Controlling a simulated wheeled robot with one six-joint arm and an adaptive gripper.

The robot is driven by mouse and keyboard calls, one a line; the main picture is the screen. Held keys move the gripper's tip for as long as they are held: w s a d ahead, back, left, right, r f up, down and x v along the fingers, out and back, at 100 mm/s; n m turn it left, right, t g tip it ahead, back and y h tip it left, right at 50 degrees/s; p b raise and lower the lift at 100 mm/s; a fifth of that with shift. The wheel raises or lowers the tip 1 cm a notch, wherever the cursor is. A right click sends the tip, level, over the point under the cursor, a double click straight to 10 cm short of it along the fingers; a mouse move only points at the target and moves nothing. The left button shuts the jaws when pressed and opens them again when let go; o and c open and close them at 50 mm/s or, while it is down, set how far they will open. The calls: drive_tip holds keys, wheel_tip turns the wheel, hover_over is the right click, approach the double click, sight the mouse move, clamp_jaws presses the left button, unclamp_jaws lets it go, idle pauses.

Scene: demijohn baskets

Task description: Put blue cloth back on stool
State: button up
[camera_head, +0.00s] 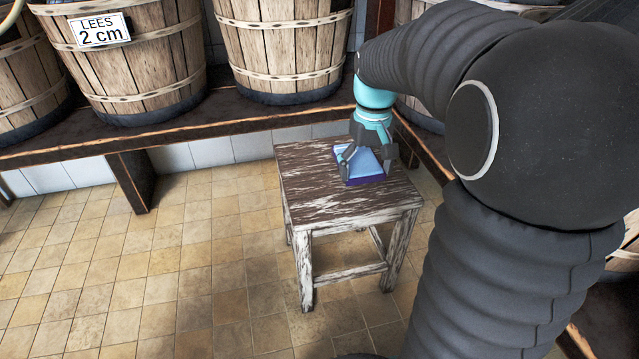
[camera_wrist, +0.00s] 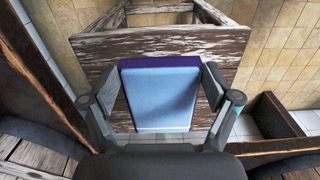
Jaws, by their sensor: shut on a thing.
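The blue cloth (camera_head: 365,167) is a folded pad, light blue with a dark purple edge, at the top of the wooden stool (camera_head: 320,195). My gripper (camera_head: 367,168) is over the stool top and shut on the cloth. In the wrist view the cloth (camera_wrist: 162,98) lies between the two fingers (camera_wrist: 164,88), which press on its left and right sides. The worn brown and white stool top (camera_wrist: 105,55) shows behind it. I cannot tell whether the cloth touches the stool top or is just above it.
A dark bench (camera_head: 230,122) with wooden baskets (camera_head: 285,45) runs behind the stool. One basket bears a "LEES 2 cm" sign (camera_head: 100,30). The tiled floor (camera_head: 150,270) left of the stool is clear. My arm covers the right side of the head view.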

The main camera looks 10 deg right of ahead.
drive_tip(key=b, duration=0.1)
hover_over(323, 201)
wheel_tip(323, 201, down, 6)
drive_tip(key=shift+r, duration=0.15)
drive_tip(key=shift+f+b, duration=0.55)
drive_tip(key=shift+f, duration=1.45)
drive_tip(key=shift+f, duration=0.1)
drive_tip(key=o, duration=1)
